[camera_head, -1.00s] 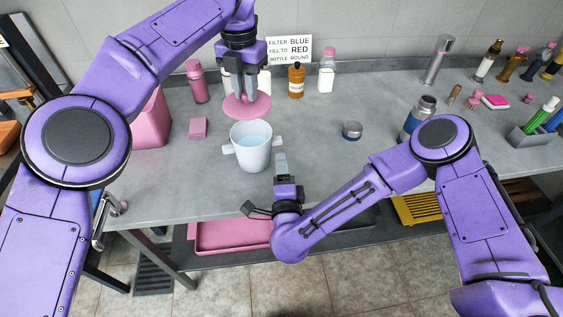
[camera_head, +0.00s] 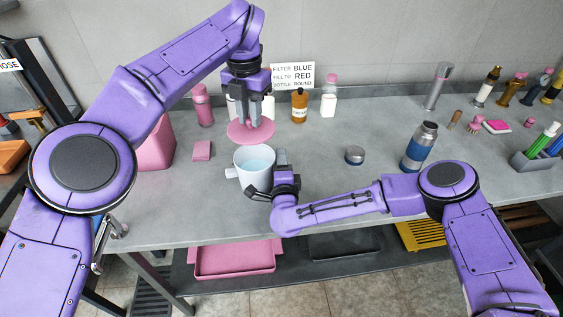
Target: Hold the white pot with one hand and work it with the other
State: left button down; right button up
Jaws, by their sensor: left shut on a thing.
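The white pot (camera_head: 254,172) stands upright on the grey bench, with clear bluish liquid in it and a side handle (camera_head: 233,173) showing at its left. My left gripper (camera_head: 250,120) is shut on a round pink lid (camera_head: 243,133) and holds it above and behind the pot. My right gripper (camera_head: 284,165) is at the pot's right side, where the right handle is hidden behind it. I cannot tell whether it touches the pot or whether its fingers are open or shut.
A pink box (camera_head: 156,143), a pink block (camera_head: 202,150) and bottles, including a brown one (camera_head: 299,106), stand left and behind. A small round tin (camera_head: 354,155) and a blue-banded flask (camera_head: 419,147) stand to the right. The bench between pot and tin is clear.

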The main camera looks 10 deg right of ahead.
grip_shut()
pick_arm(q)
jog(key=shift+f, duration=0.45)
jog(key=n, duration=0.4)
jog(key=shift+f, duration=0.4)
jog(key=n, duration=0.5)
jog(key=shift+f+n, duration=0.2)
jog(key=shift+n, duration=0.2)
send_over(254, 157)
jog(key=shift+f, duration=3.15)
jog(key=shift+f, duration=0.2)
jog(key=shift+c, duration=2)
grip_release()
